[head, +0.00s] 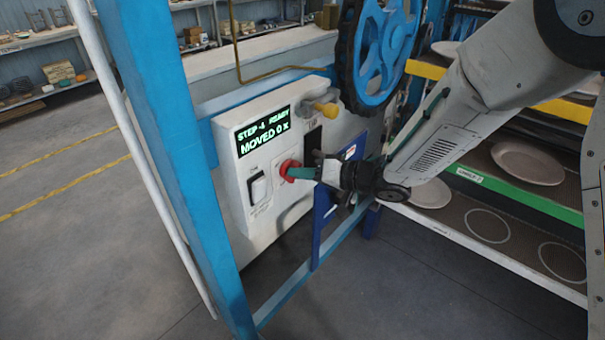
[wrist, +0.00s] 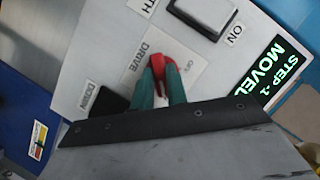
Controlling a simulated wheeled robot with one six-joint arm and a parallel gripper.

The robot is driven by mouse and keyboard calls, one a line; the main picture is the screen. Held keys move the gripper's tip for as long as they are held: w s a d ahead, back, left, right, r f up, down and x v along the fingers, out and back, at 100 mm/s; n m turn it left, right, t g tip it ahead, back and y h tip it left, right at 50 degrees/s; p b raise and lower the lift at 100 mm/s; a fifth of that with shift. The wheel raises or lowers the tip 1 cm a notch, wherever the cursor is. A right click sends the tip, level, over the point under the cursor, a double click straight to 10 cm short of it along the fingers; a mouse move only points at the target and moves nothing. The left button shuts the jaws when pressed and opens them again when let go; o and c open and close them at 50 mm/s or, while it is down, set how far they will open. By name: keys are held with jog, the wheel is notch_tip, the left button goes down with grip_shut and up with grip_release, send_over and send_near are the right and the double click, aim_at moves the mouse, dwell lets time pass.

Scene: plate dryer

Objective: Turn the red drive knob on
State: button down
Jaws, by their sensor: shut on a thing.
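The red drive knob (head: 288,170) sits on the white control panel (head: 233,180), to the right of a white rocker switch. In the wrist view the red knob (wrist: 160,66) shows on a light plate marked "DRIVE". My gripper (head: 297,172) reaches in from the right with its green fingertips on the knob. In the wrist view my gripper's two green fingers (wrist: 160,86) are shut on the knob and hide part of it. The panel's display (head: 263,132) reads "STEP-1 READY" and "MOVED 0 %".
A white rocker switch (head: 258,188) marked "ON" is left of the knob. A yellow-ended lever (head: 325,108) and a blue wheel (head: 383,50) are above right. A blue post (head: 172,130) stands left. Racks with plates (head: 527,164) stand right.

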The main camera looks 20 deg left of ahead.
jog(key=c, duration=1.4)
grip_release()
jog(key=v, duration=0.7)
jog(key=shift+d, duration=0.4)
jog(key=shift+r, duration=0.1)
